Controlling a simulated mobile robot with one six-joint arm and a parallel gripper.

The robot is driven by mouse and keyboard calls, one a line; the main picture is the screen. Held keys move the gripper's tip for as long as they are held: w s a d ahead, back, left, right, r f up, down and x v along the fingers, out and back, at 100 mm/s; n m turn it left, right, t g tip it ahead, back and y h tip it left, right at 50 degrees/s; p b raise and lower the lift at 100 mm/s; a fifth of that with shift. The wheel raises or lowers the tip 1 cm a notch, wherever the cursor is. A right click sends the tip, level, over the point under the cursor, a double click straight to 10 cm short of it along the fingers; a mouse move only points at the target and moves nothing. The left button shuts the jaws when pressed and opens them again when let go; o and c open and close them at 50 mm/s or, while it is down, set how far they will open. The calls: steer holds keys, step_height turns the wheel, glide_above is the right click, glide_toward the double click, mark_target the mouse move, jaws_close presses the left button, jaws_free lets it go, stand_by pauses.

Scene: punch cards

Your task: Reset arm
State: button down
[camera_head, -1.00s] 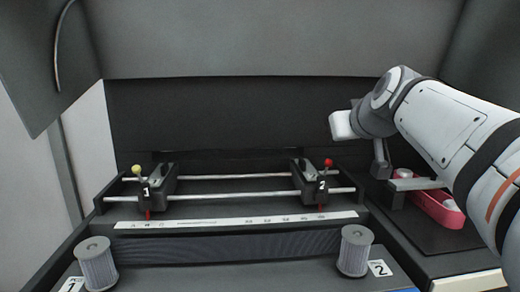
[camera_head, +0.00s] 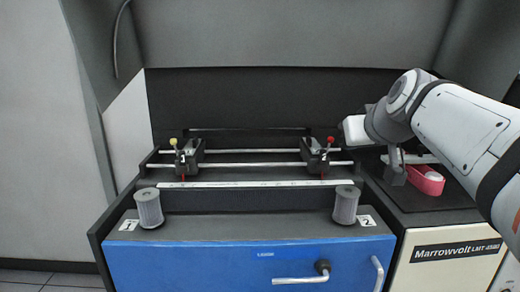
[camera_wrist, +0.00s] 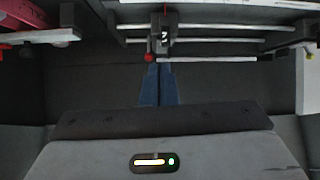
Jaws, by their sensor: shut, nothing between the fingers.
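My arm comes in from the right in the head view, and its grey end hangs beside the pink tray (camera_head: 427,183). My gripper (camera_wrist: 159,68) shows in the wrist view with its two bluish fingers together and nothing between them. Its grey body with a lit yellow and green indicator fills the bottom of that view. The fingers point toward the black carriage marked 2 (camera_wrist: 163,38), which has a red knob (camera_wrist: 149,58). I cannot tell whether they touch it. In the head view, the fingers cannot be made out clearly.
Two black carriages, one with a yellow knob (camera_head: 173,142) and one with a red knob (camera_head: 330,140), sit on metal rails (camera_head: 250,164). Two grey ribbed rollers (camera_head: 149,208) (camera_head: 346,204) stand in front. A blue drawer (camera_head: 230,266) with handles is below. The floor at left is clear.

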steer(key=s+a+f+g+p, duration=0.2)
steer(key=s+f+g+p, duration=0.2)
steer(key=s+f+p, duration=0.3)
steer(key=s+a+f+m+g+h+p, duration=0.1)
steer(key=s+f+g+p, duration=0.3)
steer(key=s, duration=0.9)
step_height(320, 180, down, 3)
steer(key=a+p, duration=0.1)
steer(key=p, duration=0.2)
steer(key=shift+a+m+g, duration=0.15)
steer(key=shift+m+g, duration=0.15)
steer(key=shift+s, duration=0.1)
